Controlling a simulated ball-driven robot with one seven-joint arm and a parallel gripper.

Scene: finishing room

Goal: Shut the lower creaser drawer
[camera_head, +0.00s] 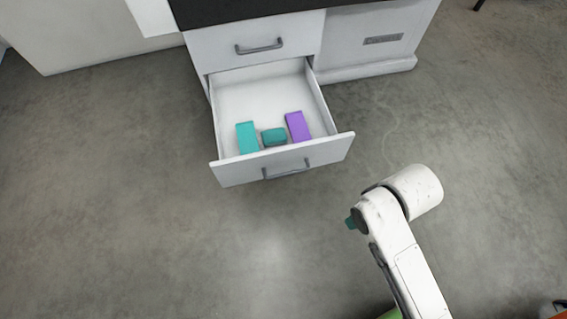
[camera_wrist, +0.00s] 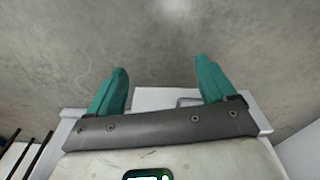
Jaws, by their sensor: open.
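The lower drawer (camera_head: 235,173) of the white cabinet is pulled well out in the head view. Its front carries a grey bar handle (camera_head: 287,170). Inside lie a teal block (camera_head: 247,137), a darker teal block (camera_head: 274,137) and a purple block (camera_head: 298,127). My gripper shows only as a teal tip (camera_head: 350,223), below and right of the drawer front and apart from it. In the wrist view my gripper (camera_wrist: 163,68) is open, with two teal fingers and nothing between the tips. A white panel (camera_wrist: 160,97) with a grey handle shows partly behind the gripper.
The upper drawer (camera_head: 225,45) above is shut, under a dark top (camera_head: 240,8). A white cabinet section (camera_head: 345,45) with a grey handle stands to its right. Bare concrete floor (camera_head: 150,230) lies open in front and to both sides of the drawer.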

